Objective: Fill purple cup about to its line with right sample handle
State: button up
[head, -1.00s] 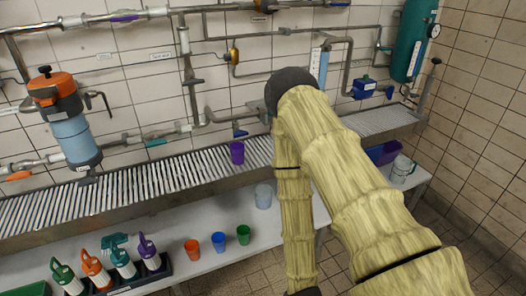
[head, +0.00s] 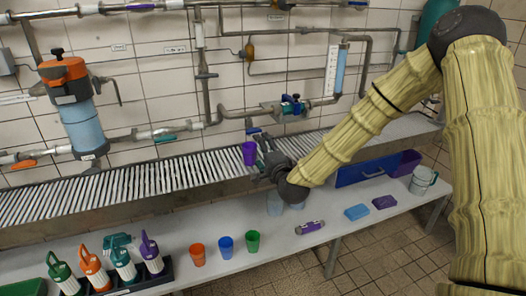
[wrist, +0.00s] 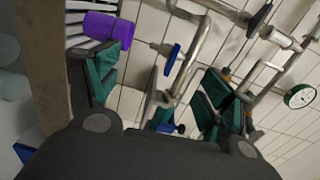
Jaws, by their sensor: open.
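The purple cup (head: 249,153) stands upright on the slatted drain grate, below a small sample tap on the wall pipe. The tap's blue handle (head: 254,131) is just above the cup. In the wrist view the cup (wrist: 108,30) shows tilted at the upper left, near the tip of the left finger, and the blue handle (wrist: 172,58) lies ahead between the fingers. My gripper (head: 265,150) is open and empty beside the cup on its right; the wrist view shows its teal-padded fingers (wrist: 158,88) spread apart. The cup's inside and fill line cannot be made out.
On the lower bench stand orange (head: 197,255), blue (head: 225,247) and green (head: 252,242) cups and a rack (head: 165,272) of spray bottles. A blue-handled valve (head: 293,104) and level gauge (head: 336,70) are on the wall to the right.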

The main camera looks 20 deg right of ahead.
aim_at(254, 130)
jog(key=shift+m+t, duration=0.3)
jog(key=shift+w+d+r, duration=0.1)
jog(key=shift+w+r, duration=0.2)
jog(key=shift+w, duration=1.5)
jog(key=shift+w+r, duration=0.35)
jog(key=shift+w, duration=1.4)
jog(key=shift+w+d+r, duration=0.1)
jog(key=shift+w+r, duration=0.2)
jog(key=shift+w, duration=1.5)
grip_shut()
